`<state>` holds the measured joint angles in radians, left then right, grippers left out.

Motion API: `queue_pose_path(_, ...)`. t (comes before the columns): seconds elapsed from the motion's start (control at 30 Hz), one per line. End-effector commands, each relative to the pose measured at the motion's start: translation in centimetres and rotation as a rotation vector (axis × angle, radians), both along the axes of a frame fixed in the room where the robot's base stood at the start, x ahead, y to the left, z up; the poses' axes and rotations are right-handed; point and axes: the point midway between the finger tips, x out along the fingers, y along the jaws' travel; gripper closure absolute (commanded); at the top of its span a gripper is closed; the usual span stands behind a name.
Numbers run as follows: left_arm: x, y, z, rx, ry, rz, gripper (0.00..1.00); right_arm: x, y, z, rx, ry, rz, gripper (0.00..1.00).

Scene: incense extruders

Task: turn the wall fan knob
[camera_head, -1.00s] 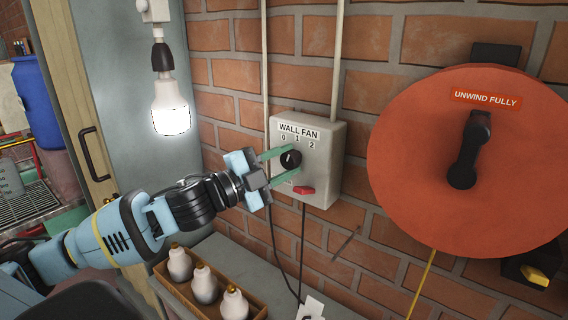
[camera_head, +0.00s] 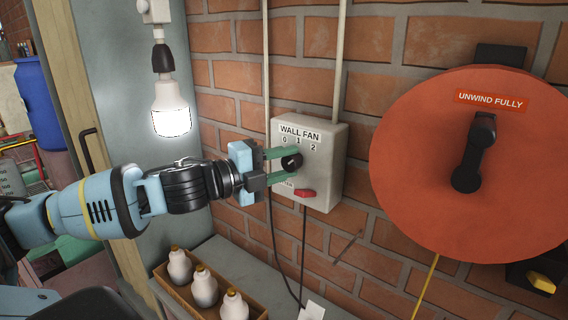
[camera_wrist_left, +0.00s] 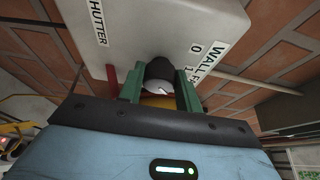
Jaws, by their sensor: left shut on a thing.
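The wall fan box (camera_head: 326,160) is a pale switch box on the brick wall, marked WALL FAN with 0, 1 and 2. Its round black knob (camera_head: 292,162) is on the front face, and a red switch (camera_head: 305,193) is below it. My left gripper (camera_head: 283,161) reaches in from the left, its green fingers shut on the knob's sides. In the left wrist view the dark knob (camera_wrist_left: 160,70) sits between the two green fingers (camera_wrist_left: 160,90). The fingers hide part of the knob and the 2 mark is out of the wrist view. My right gripper is not seen.
A large orange reel (camera_head: 450,200) marked UNWIND FULLY, with a black handle, is to the right. A lit bulb (camera_head: 170,110) hangs above my left arm. A wooden tray (camera_head: 163,276) of white bottles stands on the ledge below.

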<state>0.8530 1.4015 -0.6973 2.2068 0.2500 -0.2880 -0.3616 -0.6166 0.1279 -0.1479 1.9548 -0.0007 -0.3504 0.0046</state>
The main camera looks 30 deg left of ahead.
Motion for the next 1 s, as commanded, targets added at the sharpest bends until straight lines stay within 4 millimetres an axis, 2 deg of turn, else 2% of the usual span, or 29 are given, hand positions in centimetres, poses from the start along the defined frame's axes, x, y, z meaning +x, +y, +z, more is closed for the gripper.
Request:
queue_pose_path(0.4, -0.03, -0.03, 0.05, 0.007, -0.002, -0.001, 0.89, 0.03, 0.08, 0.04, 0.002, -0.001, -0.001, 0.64)
queue_pose_path(0.43, -0.03, -0.03, 0.05, 0.006, -0.003, -0.001, 0.63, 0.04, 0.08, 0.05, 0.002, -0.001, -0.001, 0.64)
queue_pose_path(0.6, -0.03, -0.03, 0.04, 0.006, -0.002, -0.001, 0.44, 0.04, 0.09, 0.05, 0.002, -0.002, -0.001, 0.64)
queue_pose_path(1.0, -0.03, 0.03, 0.04, 0.005, -0.001, -0.001, 0.44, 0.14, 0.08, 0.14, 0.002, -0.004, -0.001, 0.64)
